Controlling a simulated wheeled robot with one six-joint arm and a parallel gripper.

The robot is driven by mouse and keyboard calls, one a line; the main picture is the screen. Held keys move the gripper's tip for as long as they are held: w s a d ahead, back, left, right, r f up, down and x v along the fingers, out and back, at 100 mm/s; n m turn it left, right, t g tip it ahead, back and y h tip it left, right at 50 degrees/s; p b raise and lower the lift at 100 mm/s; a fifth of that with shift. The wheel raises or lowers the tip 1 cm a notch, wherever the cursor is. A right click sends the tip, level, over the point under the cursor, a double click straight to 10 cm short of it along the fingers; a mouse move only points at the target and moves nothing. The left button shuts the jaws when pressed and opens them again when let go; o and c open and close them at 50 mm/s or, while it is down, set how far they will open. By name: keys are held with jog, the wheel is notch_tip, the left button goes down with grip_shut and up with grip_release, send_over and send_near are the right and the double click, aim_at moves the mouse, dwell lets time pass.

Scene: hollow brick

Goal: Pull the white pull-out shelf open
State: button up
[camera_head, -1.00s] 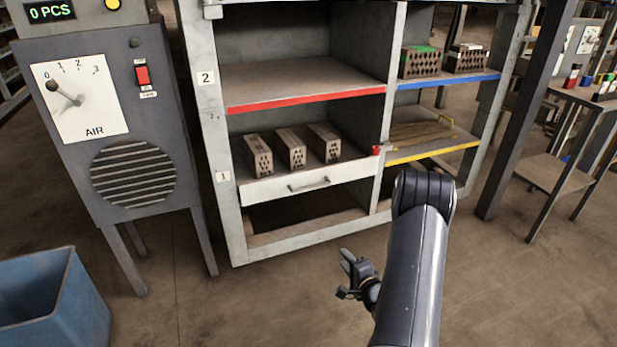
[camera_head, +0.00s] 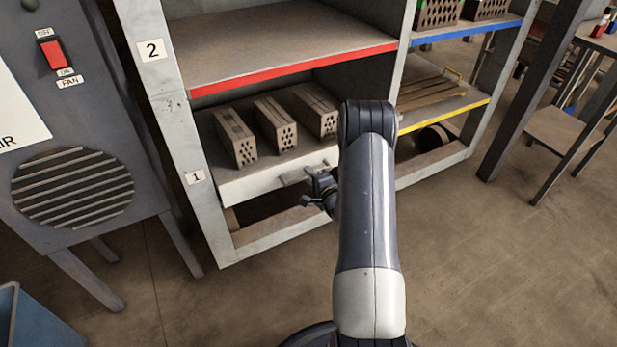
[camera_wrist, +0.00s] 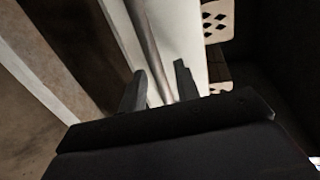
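The white pull-out shelf (camera_head: 246,185) sits low in the grey rack, its front about flush with the frame, with three hollow bricks standing on it. Its grey bar handle (camera_wrist: 146,38) runs across the white front in the wrist view. My gripper (camera_head: 304,190) is at the shelf front by the handle, and my forearm hides the right part of the front. In the wrist view my gripper (camera_wrist: 160,78) has its two fingers apart, one on each side of the bar, with slight gaps. I cannot tell whether either finger touches it.
A red-edged shelf (camera_head: 290,75) is above and a yellow-edged shelf (camera_head: 445,110) is to the right. The fan cabinet (camera_head: 75,150) stands at left, with a blue bin (camera_head: 35,325) below it. The floor (camera_head: 480,270) before the rack is clear.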

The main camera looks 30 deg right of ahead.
jog(key=shift+w+f, duration=0.1)
jog(key=shift+w, duration=0.45)
grip_shut()
